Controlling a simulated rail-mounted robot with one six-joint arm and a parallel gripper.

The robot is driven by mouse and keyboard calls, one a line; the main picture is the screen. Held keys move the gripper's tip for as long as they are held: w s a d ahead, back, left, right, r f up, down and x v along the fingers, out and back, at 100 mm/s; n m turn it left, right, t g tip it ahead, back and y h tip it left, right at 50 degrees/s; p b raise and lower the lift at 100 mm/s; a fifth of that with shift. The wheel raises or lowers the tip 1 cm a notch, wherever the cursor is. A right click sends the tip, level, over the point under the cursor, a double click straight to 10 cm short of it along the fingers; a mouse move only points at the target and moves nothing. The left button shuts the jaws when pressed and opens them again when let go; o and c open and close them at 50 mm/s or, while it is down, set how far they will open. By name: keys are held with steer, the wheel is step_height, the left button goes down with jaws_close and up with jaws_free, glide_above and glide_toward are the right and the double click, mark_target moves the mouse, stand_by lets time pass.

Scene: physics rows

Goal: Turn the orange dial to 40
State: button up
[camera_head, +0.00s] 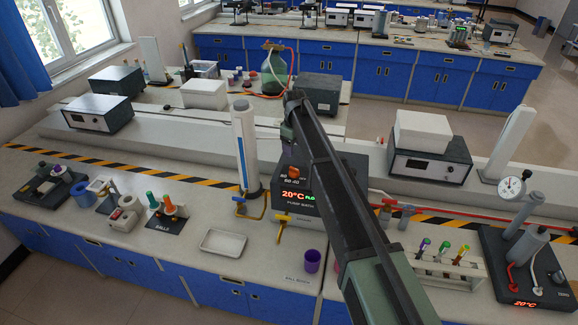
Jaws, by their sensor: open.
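The orange dial (294,172) is on the front of the dark pump bath box (309,211), in the middle of the camera_head view. White scale numbers, including 80, 60 and 40, show around it. Its pointer is too small to read. A red display below reads 20°C, with green letters beside it partly cut off by my arm. My arm reaches up from the bottom right and covers the right side of the box. Its far end bends down behind the upper links near the dial. My gripper's fingers cannot be made out; whether they touch the dial is hidden.
A tall white cylinder (245,150) stands just left of the box. Yellow taps (281,222), a white tray (223,242) and a purple cup (312,260) are in front. A test tube rack (441,268) stands to the right. The bench between tray and cup is clear.

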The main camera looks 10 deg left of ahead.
mark_target(294, 168)
step_height(294, 168, down, 11)
steer(key=b, duration=1.1)
steer(key=shift+f, duration=0.15)
steer(key=c, duration=0.9)
steer(key=shift+m, duration=0.3)
steer(key=m, duration=0.4)
steer(key=shift+m, duration=2.1)
